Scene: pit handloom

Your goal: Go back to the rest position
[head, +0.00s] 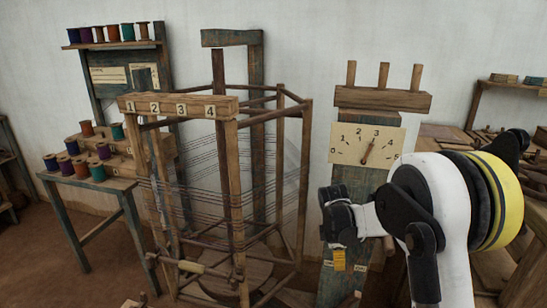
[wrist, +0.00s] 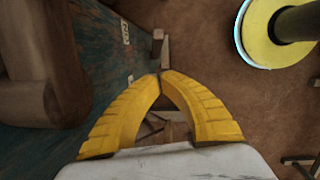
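My gripper (wrist: 161,75) shows two yellow fingers in the wrist view. Their tips meet, and nothing shows between them. In the head view my arm reaches in from the right, and the gripper (head: 339,260) points down in front of the blue-green post (head: 352,190) with the dial. The post's worn face (wrist: 100,60) runs along the left of the wrist view, beside the fingers. I cannot tell the exact gap between the fingers and the post.
A dial board (head: 368,145) numbered to 5 has its pointer near 3. Left of it stands a thread-wound frame (head: 232,190) with a numbered bar (head: 178,107). Spools sit on a stepped stand (head: 90,160). Brown floor (wrist: 230,95) is open right of the fingers.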

